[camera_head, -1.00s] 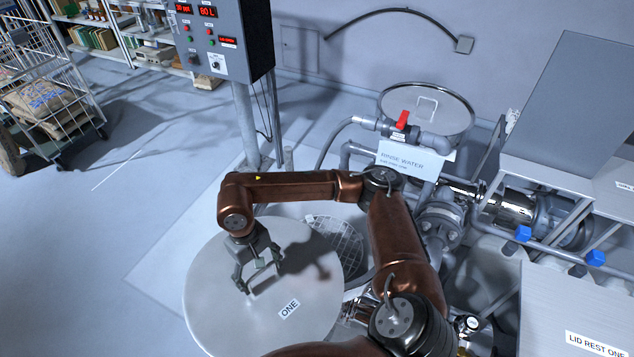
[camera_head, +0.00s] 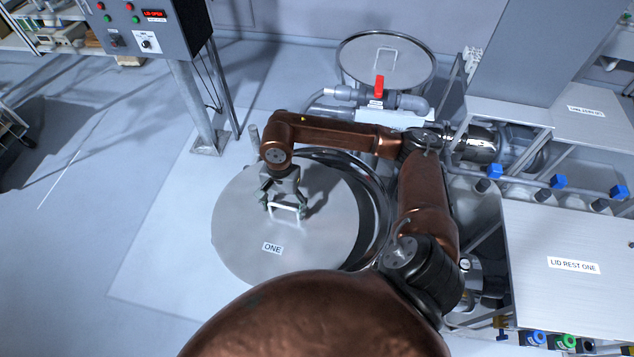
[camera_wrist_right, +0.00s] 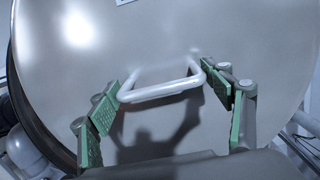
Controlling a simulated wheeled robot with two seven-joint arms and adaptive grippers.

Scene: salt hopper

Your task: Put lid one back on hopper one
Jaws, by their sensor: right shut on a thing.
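Lid one (camera_head: 245,215), a flat grey disc labelled ONE, is held by my right gripper (camera_head: 284,204). The gripper is shut on its pale bar handle (camera_wrist_right: 160,92), with the green-padded fingers at the handle's two ends in the wrist view. Hopper one (camera_head: 376,205) is under the lid and to its right. Its dark round rim shows as a crescent at the lid's right side, so the lid sits off-centre to the left. I cannot tell whether lid and rim touch. My left gripper is out of view.
Another round lid with a handle (camera_head: 362,70) is at the back, behind a pipe with a red valve handle (camera_head: 379,86). A control box (camera_head: 150,28) on a post stands back left. The lid rest one table (camera_head: 545,235) is bare at right. Floor left of the lid is clear.

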